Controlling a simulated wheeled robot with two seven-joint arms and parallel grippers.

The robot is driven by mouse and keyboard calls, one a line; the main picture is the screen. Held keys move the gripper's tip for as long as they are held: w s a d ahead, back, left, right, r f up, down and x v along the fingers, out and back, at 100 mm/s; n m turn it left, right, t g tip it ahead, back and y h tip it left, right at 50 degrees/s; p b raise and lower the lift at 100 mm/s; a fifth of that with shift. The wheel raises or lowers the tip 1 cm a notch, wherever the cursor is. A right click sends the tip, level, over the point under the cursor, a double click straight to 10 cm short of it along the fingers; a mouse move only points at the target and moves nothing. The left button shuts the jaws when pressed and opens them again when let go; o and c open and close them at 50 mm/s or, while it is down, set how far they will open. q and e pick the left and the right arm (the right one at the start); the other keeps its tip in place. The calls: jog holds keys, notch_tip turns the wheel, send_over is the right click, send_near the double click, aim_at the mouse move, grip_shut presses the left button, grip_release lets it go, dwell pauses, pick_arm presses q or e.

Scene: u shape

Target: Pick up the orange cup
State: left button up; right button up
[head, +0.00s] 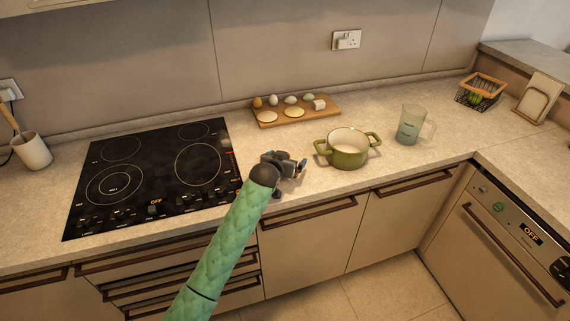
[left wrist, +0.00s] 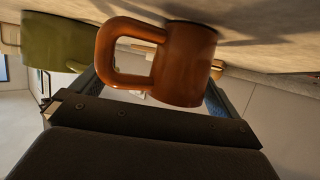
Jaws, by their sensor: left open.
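The orange cup (left wrist: 182,62) fills the middle of the left wrist view, with its handle toward the left. In the head view only a small orange patch (head: 297,174) shows at my gripper; the rest of the cup is hidden. My left gripper (head: 291,166) is just above the counter, right of the cooktop. In the wrist view its two fingers are apart, one on each side of the cup. Whether they touch it I cannot tell. My right gripper is not in view.
A green pot (head: 348,154) stands close to the right of my gripper. Behind is a wooden board (head: 270,122) with eggs and other food. A clear jug (head: 410,127) stands farther right. The black cooktop (head: 150,172) is to the left.

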pick_arm(q)
jog(key=shift+w+d+f, duration=0.1)
jog(key=shift+w+f, duration=0.1)
jog(key=shift+w, duration=0.1)
jog(key=shift+s, duration=0.1)
jog(key=c, duration=1.5)
